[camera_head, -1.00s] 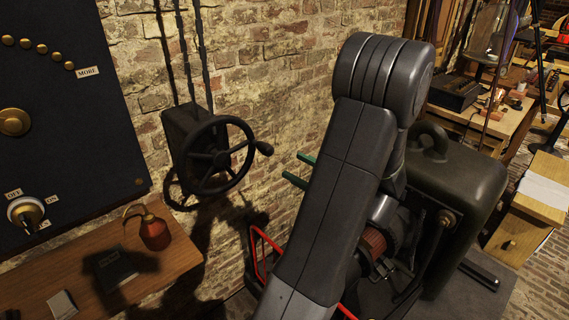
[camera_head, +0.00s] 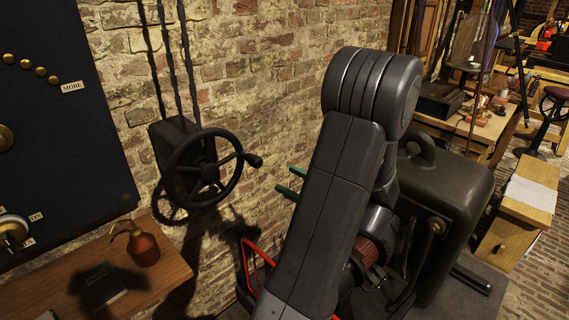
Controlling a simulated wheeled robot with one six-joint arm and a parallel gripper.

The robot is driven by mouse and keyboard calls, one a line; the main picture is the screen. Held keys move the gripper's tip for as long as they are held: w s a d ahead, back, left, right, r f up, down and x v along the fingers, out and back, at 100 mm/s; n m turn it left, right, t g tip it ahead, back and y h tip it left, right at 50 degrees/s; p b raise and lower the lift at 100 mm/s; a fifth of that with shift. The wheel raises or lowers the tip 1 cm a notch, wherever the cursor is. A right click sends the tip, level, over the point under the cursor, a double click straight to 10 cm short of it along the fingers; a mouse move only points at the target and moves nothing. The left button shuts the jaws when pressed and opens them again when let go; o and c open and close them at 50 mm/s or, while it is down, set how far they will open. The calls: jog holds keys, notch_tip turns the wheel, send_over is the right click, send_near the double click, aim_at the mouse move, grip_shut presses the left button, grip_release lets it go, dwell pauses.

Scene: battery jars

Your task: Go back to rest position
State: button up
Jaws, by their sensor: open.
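My gripper (camera_head: 283,179) shows only as two green fingers poking out to the left from behind my dark grey arm (camera_head: 335,190). The fingers are spread apart with nothing between them, so it is open. They are in front of the brick wall, to the right of the black handwheel (camera_head: 205,168). They look apart from the wheel. The rest of the gripper is hidden behind the arm.
A wooden shelf (camera_head: 165,275) with a red oil can (camera_head: 143,250) and a dark book (camera_head: 102,285) is at lower left, under a dark panel (camera_head: 70,150). A dark machine housing (camera_head: 450,185) stands right of my arm. A workbench (camera_head: 480,130) is behind.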

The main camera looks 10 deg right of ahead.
aim_at(245, 156)
jog(key=p+x, duration=0.3)
jog(key=x, duration=1)
jog(key=shift+w+a+r, duration=0.15)
jog(key=shift+w, duration=0.15)
